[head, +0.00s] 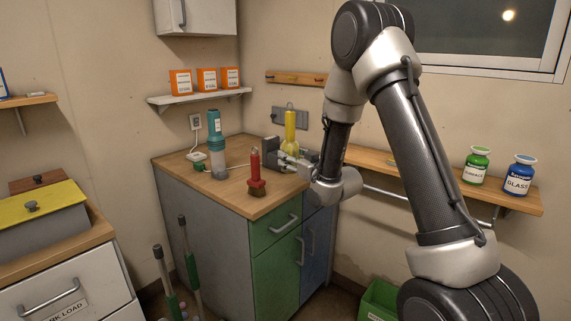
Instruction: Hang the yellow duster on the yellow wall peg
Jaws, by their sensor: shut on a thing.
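The yellow duster (290,126) stands upright at the back of the wooden counter, its handle pointing up. My gripper (288,152) is at its lower part and shut on it. The gripper and wrist hide the duster's lower end, so I cannot tell whether it touches the counter. A wooden peg rail (297,79) is on the wall above and behind the duster. Its small pegs are hard to make out, and I cannot tell clearly which one is yellow.
A red duster (256,175) stands at the counter's front corner, near my gripper. A teal bottle-like device (215,143) stands to its left. A shelf (420,180) at right holds a green jar (475,165) and a blue jar (519,175). Orange boxes (206,79) sit on a white shelf.

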